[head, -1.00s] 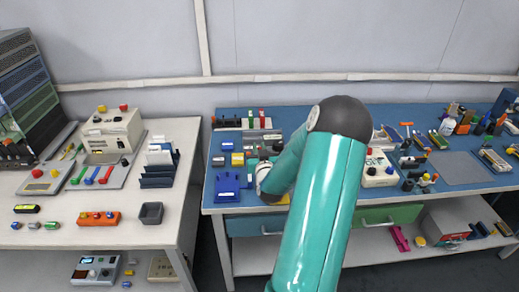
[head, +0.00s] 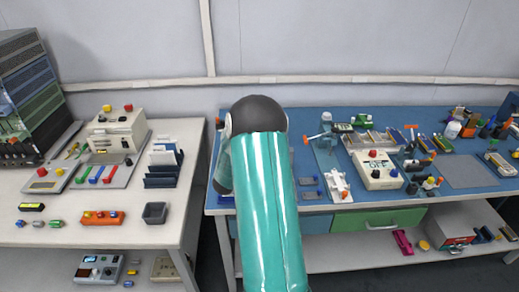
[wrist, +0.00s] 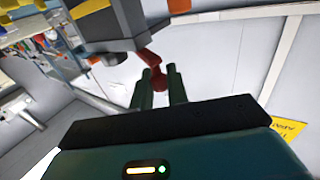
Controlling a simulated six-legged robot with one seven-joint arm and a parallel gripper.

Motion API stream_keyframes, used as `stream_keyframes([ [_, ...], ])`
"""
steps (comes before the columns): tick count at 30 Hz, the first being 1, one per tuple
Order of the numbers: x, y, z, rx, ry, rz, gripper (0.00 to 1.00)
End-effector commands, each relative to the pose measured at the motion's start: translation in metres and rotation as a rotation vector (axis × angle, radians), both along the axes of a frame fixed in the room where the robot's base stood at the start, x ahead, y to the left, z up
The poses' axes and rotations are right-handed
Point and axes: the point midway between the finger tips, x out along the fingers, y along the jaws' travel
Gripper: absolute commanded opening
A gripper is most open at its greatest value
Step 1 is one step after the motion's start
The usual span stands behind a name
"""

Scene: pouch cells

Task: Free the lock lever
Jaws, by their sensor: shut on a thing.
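In the wrist view, my gripper (wrist: 160,75) has two dark green fingers closed on a dark red, rounded piece (wrist: 159,84). An orange-red link (wrist: 148,58) runs from this piece up to a dark grey block (wrist: 108,22); the piece looks like the end of a lever, but I cannot be sure it is the lock lever. In the head view, my arm hides the gripper and whatever it holds at the left part of the blue bench. How far the lever has turned cannot be told.
A white bench (head: 140,222) stands at left, with a floor gap between.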

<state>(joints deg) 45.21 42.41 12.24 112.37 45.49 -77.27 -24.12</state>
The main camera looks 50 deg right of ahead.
Motion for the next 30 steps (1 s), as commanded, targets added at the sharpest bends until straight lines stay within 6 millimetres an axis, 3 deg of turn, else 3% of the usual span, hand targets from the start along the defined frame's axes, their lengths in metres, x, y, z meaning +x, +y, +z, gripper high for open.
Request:
stream_keyframes([
  [15, 0.018, -0.009, 0.001, -0.004, -0.004, -0.434, 0.0],
  [30, 0.021, -0.014, 0.001, -0.003, -0.002, -0.579, 0.0],
])
